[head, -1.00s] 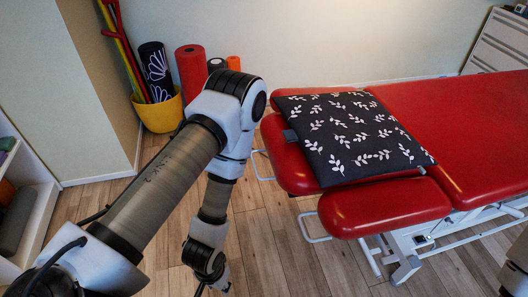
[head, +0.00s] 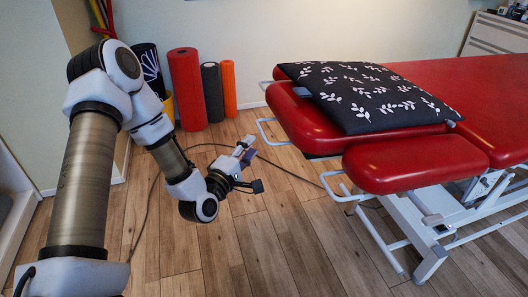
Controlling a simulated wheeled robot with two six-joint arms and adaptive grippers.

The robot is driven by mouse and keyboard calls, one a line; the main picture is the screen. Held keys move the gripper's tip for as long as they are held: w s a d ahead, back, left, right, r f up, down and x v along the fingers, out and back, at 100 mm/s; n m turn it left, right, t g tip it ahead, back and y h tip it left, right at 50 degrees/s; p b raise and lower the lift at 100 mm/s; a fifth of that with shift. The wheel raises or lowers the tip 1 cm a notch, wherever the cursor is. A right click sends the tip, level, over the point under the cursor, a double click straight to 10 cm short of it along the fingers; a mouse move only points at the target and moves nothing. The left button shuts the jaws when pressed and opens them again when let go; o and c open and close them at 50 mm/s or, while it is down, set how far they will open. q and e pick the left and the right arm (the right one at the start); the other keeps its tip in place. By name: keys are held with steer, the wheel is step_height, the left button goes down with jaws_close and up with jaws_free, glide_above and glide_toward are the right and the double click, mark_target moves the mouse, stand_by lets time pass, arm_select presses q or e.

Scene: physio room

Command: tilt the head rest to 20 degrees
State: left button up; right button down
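The red head rest (head: 300,119) is the near-left end section of the treatment couch, with a dark cushion with white leaf print (head: 372,95) lying over most of it. A pale loop handle (head: 268,133) sticks out at its left end. I cannot read its exact angle. A separate red side pad (head: 415,164) sits in front of it, with its own loop handle (head: 333,188). My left gripper (head: 253,166) is open and empty, left of the head rest and apart from both handles. My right gripper is not in view.
The red couch top (head: 470,100) extends right on a white metal frame (head: 400,225). Red (head: 187,90), dark (head: 213,92) and orange (head: 229,88) rolls stand by the wall. A dark cable crosses the wood floor. The floor left of the couch is otherwise clear.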

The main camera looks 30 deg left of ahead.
mark_target(262, 131)
arm_select(q)
steer(key=w, duration=0.7)
steer(key=shift+w+a+r+b, duration=0.1)
steer(key=shift+a+r+b, duration=0.15)
steer(key=shift+r+b, duration=0.15)
jaws_close()
